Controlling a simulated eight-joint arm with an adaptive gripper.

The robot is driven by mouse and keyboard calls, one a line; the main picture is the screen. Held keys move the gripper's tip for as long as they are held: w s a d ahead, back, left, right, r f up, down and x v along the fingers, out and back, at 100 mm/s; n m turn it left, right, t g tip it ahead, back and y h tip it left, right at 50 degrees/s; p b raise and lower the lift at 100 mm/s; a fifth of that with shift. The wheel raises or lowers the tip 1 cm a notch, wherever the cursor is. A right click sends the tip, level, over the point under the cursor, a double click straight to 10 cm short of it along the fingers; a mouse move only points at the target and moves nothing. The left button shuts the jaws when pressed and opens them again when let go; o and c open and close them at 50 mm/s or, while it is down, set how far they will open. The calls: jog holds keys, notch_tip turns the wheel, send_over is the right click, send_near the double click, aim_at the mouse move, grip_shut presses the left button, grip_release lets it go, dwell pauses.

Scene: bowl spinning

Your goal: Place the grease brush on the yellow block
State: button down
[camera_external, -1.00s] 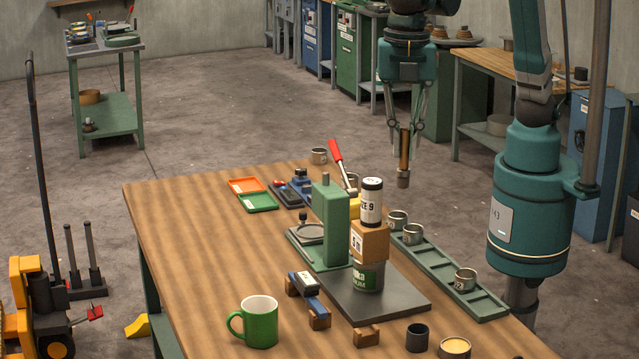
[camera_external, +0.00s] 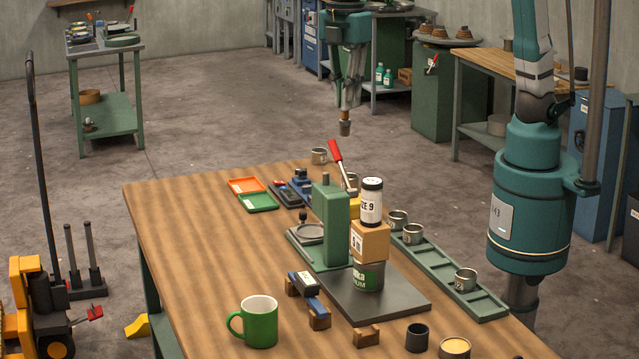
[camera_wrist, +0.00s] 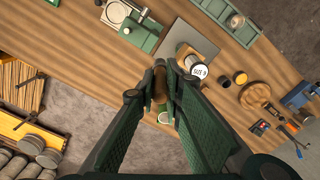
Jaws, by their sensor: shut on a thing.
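My gripper (camera_external: 349,103) is shut on the grease brush (camera_external: 345,128), whose blunt grey-brown end hangs downward. It is high in the air, above and beyond the far edge of the workbench in the outside view. In the wrist view, the brush's brown handle (camera_wrist: 160,83) sits between the fingertips. The yellow block (camera_external: 354,206) is on the bench, right of the green press. It is partly hidden behind the white labelled bottle, and I cannot make it out in the wrist view. The brush is clearly apart from it.
The green press (camera_external: 328,225) with a red-handled lever stands beside a stack of can, wooden block and white bottle (camera_external: 371,202). A green tray (camera_external: 455,275) with tins runs along the right. A green mug (camera_external: 260,322) stands in front. The bench's left side is clear.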

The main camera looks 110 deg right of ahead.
jog(key=s+d+f+m, duration=0.1)
jog(key=s+d+m, duration=0.2)
jog(key=s+d, duration=0.5)
jog(key=s+d+f+m+p, duration=0.1)
jog(key=s+d+m, duration=0.25)
jog(key=d, duration=0.85)
jog(key=s+d+m, duration=0.3)
jog(key=s+d, duration=0.3)
jog(key=d, duration=0.4)
notch_tip(320, 180, down, 18)
jog(key=shift+f, duration=0.2)
jog(key=shift+f, duration=2.8)
jog(key=shift+f, duration=2.05)
jog(key=shift+f, duration=0.15)
